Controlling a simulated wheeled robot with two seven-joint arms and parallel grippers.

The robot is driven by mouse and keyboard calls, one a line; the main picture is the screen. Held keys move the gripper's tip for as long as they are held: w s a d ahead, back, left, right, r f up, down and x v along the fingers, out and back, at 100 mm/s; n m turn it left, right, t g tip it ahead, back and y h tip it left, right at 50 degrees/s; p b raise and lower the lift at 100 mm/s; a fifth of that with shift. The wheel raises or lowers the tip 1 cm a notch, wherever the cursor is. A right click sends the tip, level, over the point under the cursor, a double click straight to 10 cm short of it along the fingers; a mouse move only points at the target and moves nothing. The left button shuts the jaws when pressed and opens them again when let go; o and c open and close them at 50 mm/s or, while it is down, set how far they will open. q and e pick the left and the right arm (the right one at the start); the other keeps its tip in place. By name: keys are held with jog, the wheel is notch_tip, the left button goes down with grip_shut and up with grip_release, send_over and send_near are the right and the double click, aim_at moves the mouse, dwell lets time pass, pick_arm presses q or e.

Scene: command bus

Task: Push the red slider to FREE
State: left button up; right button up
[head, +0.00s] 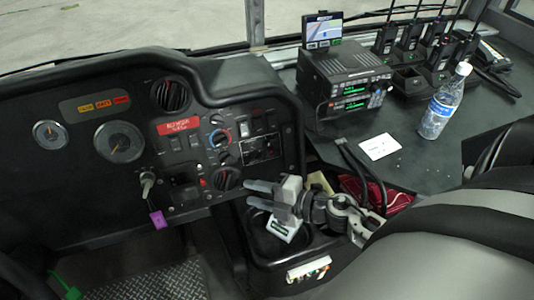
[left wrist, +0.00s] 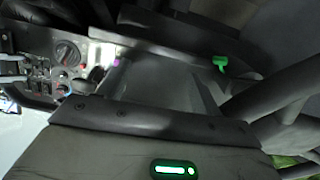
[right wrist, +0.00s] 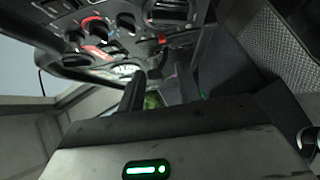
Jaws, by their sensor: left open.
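A small red piece (head: 203,182) sits low on the dashboard panel, beside a dark recess; it may be the red slider, but it is too small to tell its position. I cannot read a FREE mark. My right gripper (head: 251,195) is in front of the panel, to the right of the red piece and apart from it. Its two fingers point left, with a gap between them and nothing held. Its dark fingers also show in the right wrist view (right wrist: 162,92). My left gripper is outside the head view; its wrist view shows its body close up, open, with nothing clearly held.
A key with a purple tag (head: 158,219) hangs left of the red piece. A red label (head: 178,126) and several knobs are above. A cup tray (head: 265,270) lies below my right gripper.

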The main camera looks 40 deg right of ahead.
jog(key=v, duration=0.2)
jog(key=shift+s+d+r, duration=0.1)
jog(key=shift+s+d, duration=0.05)
jog(key=shift+s, duration=0.05)
dwell(0.4)
jog(key=s+a+f+m+g+h, duration=0.1)
jog(key=a+m, duration=0.3)
jog(key=m, duration=0.5)
jog(key=s+a+f+m+g+h, duration=0.1)
jog(key=s+a+f+m+h, duration=0.2)
jog(key=m, duration=0.6)
jog(key=shift+s+a+m+g+h, duration=0.3)
jog(key=shift+s+a, duration=0.45)
jog(key=shift+a, duration=0.05)
